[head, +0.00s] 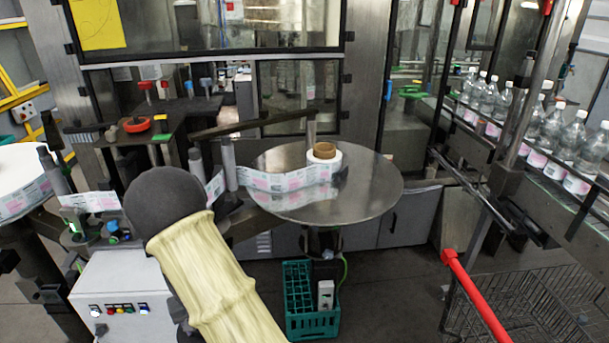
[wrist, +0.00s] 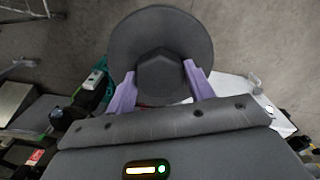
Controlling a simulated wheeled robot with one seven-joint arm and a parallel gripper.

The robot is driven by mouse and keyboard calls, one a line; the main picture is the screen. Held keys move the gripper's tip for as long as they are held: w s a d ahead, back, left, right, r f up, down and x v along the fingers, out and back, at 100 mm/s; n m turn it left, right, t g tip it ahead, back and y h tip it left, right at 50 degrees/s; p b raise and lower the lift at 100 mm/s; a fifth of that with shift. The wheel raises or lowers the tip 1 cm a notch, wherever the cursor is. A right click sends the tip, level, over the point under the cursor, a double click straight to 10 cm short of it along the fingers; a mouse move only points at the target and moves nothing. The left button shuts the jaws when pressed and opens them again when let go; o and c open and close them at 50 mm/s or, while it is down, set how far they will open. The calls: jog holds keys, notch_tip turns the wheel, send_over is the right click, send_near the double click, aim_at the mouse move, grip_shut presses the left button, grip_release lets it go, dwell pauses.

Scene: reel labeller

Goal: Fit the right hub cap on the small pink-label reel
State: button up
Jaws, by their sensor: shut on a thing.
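My gripper (wrist: 160,72) is shut on a dark grey hub cap (wrist: 160,27), with its purple fingers on either side of the cap's angular knob. The cap is a wide round disc, seen over bare floor in the wrist view. In the head view my arm's end is a dark rounded shape at the left of centre; I cannot tell there whether it is the cap or my wrist, and the fingers are hidden. The small reel (head: 323,163), white with a brown core, lies on the round metal plate (head: 375,190). Its pink-printed label web runs left from it. My arm's end is left of the plate and apart from it.
Two grey rollers (head: 229,163) stand at the plate's left, with a dark bar (head: 255,124) above. A larger white reel (head: 18,170) is at far left. A green crate (head: 312,320) stands below the plate. Bottles (head: 562,135) line a conveyor at right, near a red rail (head: 475,297).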

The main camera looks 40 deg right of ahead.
notch_tip(320, 180, down, 12)
jog(key=s+n, duration=0.1)
jog(key=n, duration=0.1)
jog(key=shift+s+a+r+n, duration=0.15)
jog(key=shift+a+r+n, duration=0.05)
jog(key=shift+n, duration=0.1)
